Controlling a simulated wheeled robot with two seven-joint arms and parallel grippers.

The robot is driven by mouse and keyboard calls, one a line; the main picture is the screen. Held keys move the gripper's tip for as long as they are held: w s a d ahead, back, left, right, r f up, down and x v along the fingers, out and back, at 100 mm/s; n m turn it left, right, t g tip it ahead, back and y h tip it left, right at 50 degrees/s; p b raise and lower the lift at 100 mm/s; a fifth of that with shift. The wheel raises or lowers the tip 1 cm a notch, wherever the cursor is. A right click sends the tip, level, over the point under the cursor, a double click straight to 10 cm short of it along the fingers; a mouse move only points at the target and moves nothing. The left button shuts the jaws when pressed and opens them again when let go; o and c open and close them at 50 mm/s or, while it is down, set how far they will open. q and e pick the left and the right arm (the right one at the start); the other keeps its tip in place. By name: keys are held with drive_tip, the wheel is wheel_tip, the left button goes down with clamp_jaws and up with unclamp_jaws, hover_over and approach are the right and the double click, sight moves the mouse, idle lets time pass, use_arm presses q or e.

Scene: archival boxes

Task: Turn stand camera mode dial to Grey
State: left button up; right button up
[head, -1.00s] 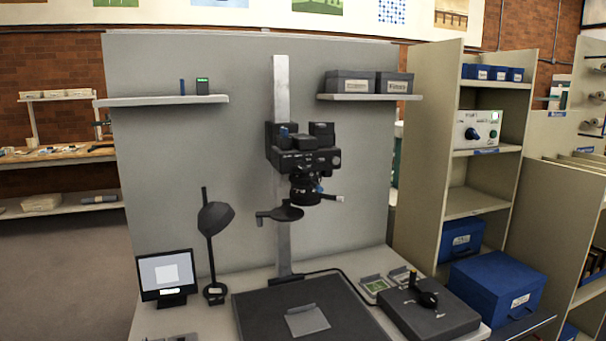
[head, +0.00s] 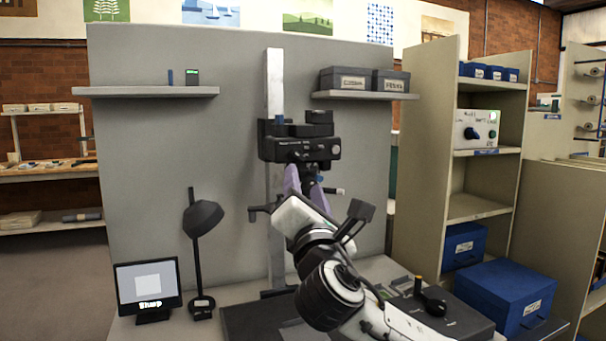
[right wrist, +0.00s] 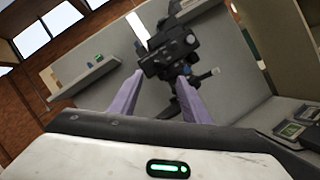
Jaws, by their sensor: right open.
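The stand camera (head: 300,146) is a black body on a pale upright column (head: 275,85) in front of a grey panel. A round grey knob (head: 336,152) shows on the right of its front face; I cannot read which control is the mode dial or its setting. My right gripper (head: 302,172) is open, with purple fingers pointing up just below the camera body, partly hiding the lens. In the right wrist view the camera (right wrist: 172,55) is ahead of the spread, empty fingers of this gripper (right wrist: 160,80). My left gripper is not in view.
A monitor (head: 148,287) at lower left reads "Sharp". A black desk lamp (head: 203,218) stands beside it. A lever with a blue-white end (head: 337,191) sticks out right of the lens. A black control box (head: 455,318) sits at right.

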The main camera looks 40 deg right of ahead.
sight(299, 157)
drive_tip(key=x, duration=1)
drive_tip(key=shift+d+r, duration=0.1)
drive_tip(key=shift+r, duration=0.1)
drive_tip(key=c, duration=1)
drive_tip(key=shift+c, duration=0.2)
